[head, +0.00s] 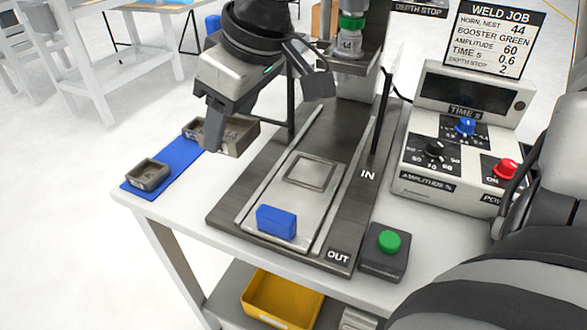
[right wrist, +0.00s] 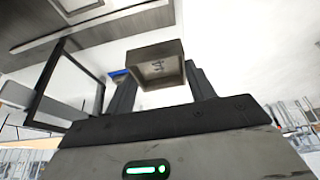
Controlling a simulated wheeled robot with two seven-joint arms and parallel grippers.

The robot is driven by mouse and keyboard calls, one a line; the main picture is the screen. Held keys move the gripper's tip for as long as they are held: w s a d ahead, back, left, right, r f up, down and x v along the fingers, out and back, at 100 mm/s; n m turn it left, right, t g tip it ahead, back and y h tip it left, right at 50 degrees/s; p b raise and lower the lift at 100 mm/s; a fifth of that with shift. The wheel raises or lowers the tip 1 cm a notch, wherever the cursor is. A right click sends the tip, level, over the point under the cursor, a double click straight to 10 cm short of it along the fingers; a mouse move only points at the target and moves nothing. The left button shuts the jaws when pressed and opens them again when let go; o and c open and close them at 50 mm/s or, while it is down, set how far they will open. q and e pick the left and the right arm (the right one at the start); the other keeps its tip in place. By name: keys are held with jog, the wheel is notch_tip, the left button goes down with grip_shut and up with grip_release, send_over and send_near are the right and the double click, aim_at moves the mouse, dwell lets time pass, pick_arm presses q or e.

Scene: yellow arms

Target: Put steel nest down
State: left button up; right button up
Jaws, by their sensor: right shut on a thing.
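My right gripper (head: 216,130) is shut on a grey steel nest (head: 238,136), over the far end of the blue mat (head: 183,161). The right wrist view shows the nest (right wrist: 155,66) between the two fingers, with a marking like 44 on its face. Whether the nest touches the mat is hard to tell. A second, smaller-looking grey nest (head: 149,175) lies on the mat's near end. My left gripper is not in view.
Right of the mat stands the press base with a sliding plate (head: 262,205), which bears a square frame and a blue block (head: 276,222). A green button box (head: 384,249) and control box (head: 455,140) stand further right. A yellow bin (head: 283,298) sits below.

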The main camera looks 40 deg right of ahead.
jog(key=d+f, duration=0.3)
jog(key=d, duration=0.1)
jog(key=d+f, duration=0.3)
jog(key=d, duration=0.1)
jog(key=s+d+f, duration=0.1)
jog(key=d+f, duration=0.2)
jog(key=d, duration=0.2)
jog(key=shift+d+f, duration=0.3)
jog(key=shift+f, duration=0.05)
notch_tip(320, 180, down, 3)
jog(key=shift+d+r+b, duration=0.15)
jog(key=shift+r+b, duration=0.05)
jog(key=shift+b, duration=0.3)
jog(key=shift+f, duration=0.4)
